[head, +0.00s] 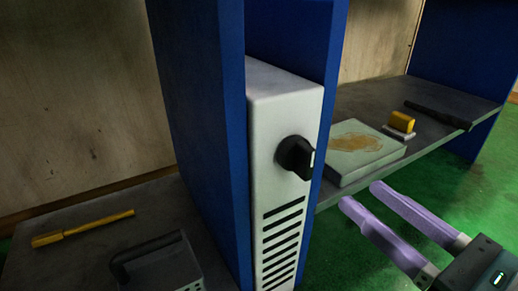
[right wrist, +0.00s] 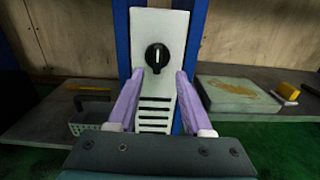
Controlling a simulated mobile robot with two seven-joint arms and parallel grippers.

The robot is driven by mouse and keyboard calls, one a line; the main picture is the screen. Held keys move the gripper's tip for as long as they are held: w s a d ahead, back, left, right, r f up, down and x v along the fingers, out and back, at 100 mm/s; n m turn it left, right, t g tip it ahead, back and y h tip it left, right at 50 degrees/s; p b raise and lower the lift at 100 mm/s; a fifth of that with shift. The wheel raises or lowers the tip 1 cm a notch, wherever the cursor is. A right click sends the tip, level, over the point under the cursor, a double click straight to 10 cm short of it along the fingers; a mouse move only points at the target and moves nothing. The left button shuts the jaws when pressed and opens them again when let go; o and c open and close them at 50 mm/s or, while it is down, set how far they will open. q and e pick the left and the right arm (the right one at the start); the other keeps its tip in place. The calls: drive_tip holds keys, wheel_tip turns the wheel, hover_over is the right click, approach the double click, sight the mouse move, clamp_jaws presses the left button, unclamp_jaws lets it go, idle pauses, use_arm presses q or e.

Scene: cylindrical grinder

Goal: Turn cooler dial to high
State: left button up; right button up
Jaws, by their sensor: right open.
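The cooler (head: 280,110) is a narrow white box between two blue panels, with dark vent slots low on its front. Its black dial (head: 295,156) sits on the upper front. In the right wrist view the dial (right wrist: 157,57) carries a white mark that stands about upright. My right gripper (head: 362,195) has two purple fingers, open and empty. It is to the right of the cooler in the head view, apart from the dial. In the right wrist view its fingertips (right wrist: 160,74) are spread to either side of the dial, a little below it. My left gripper is not in view.
On the right shelf are a pale slab (head: 362,150) with a brown stain, a yellow-handled brush (head: 402,122) and a black tool (head: 437,115). Green floor (head: 340,250) is open at right.

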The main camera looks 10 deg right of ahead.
sight(312, 164)
drive_tip(key=x, duration=0.3)
drive_tip(key=b+x, duration=0.1)
drive_tip(key=x, duration=0.2)
drive_tip(key=f+x, duration=0.1)
drive_tip(key=x, duration=0.2)
drive_tip(key=shift+w+a, duration=0.25)
drive_tip(key=shift+a, duration=0.05)
drive_tip(key=shift+c, duration=0.2)
clamp_jaws()
